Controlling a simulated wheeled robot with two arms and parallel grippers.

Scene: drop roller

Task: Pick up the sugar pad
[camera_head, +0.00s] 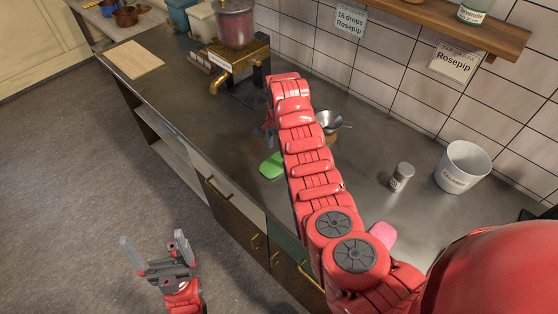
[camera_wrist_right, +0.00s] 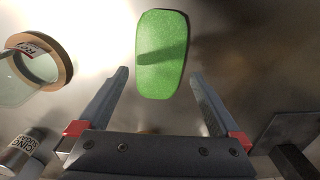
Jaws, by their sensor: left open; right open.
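A green rounded pad (camera_head: 272,166) lies flat on the metal counter, partly covered by my right arm in the head view. It also shows whole in the right wrist view (camera_wrist_right: 162,54), ahead of and between the finger lines. A pink pad (camera_head: 382,234) lies further along the counter, partly behind my arm. No label shows on either pad, so I cannot tell which is the sugar pad. My right gripper (camera_wrist_right: 158,76) is open and empty over the counter; my arm mostly hides it in the head view. My left gripper (camera_head: 152,246) is open and empty above the floor, away from the counter.
A glass jar with a wooden rim (camera_wrist_right: 40,62) and a labelled tin (camera_wrist_right: 22,150) are left of the right gripper. A shaker (camera_head: 402,176) and white bucket (camera_head: 463,168) stand at right. A brass dispenser (camera_head: 238,62) and wooden board (camera_head: 134,60) are at the far end.

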